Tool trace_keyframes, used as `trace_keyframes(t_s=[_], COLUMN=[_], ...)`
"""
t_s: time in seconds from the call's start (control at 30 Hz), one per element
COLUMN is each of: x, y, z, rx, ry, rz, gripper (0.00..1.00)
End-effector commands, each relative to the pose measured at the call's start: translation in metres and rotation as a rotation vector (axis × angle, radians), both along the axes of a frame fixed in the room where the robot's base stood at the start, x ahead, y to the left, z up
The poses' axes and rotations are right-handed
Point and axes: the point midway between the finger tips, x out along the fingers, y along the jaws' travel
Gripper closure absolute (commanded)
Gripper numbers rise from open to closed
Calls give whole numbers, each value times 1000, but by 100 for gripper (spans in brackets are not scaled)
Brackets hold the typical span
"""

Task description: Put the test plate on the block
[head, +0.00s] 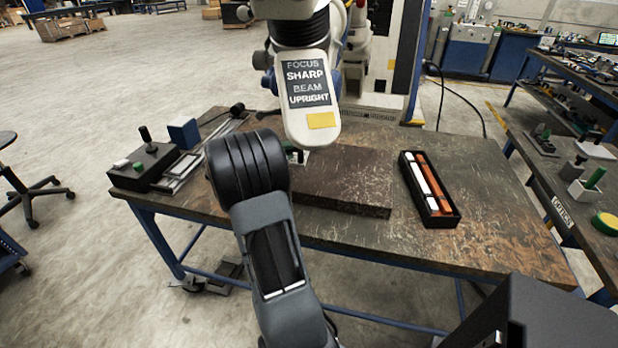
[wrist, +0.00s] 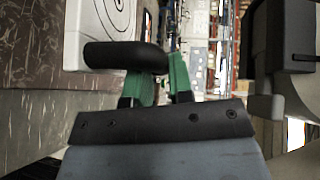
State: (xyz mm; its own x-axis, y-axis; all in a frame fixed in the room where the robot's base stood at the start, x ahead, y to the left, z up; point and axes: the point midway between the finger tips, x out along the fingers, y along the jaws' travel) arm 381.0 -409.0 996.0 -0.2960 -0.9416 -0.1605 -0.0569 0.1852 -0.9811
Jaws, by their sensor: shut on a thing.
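The test plate (wrist: 90,30) appears in the wrist view at the upper left as a white plate with dark concentric rings. A thick black bar (wrist: 115,54), seemingly its handle, runs from it to my gripper (wrist: 160,80). The green fingers are shut on this bar. The low, wide dark-brown block (head: 350,182) lies on the table in the head view. My gripper (head: 297,155) is mostly hidden behind my own arm, at the block's left part. Whether the plate touches the block cannot be told.
A microscope head with a display (head: 308,88) hangs just above my gripper, reading focus sharp, beam upright. A black tray (head: 441,217) with white and orange bars lies right of the block. The table (head: 500,235) is bare at right.

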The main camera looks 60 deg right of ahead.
Motion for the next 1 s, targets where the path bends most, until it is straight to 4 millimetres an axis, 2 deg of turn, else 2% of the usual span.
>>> trace_keyframes(t_s=[0.1, 0.2, 0.5, 0.8, 1.0], x=[-20, -30, -35, -35, -35], y=[-18, -26, -30, -30, -30], z=[12, 13, -29, -48, -72], rx=[-3, -1, 0, 0, 0], ry=[-5, -3, 0, -2, 0], rz=[-48, -69, -82, -81, -81], gripper=[100, 100, 100, 100, 100])
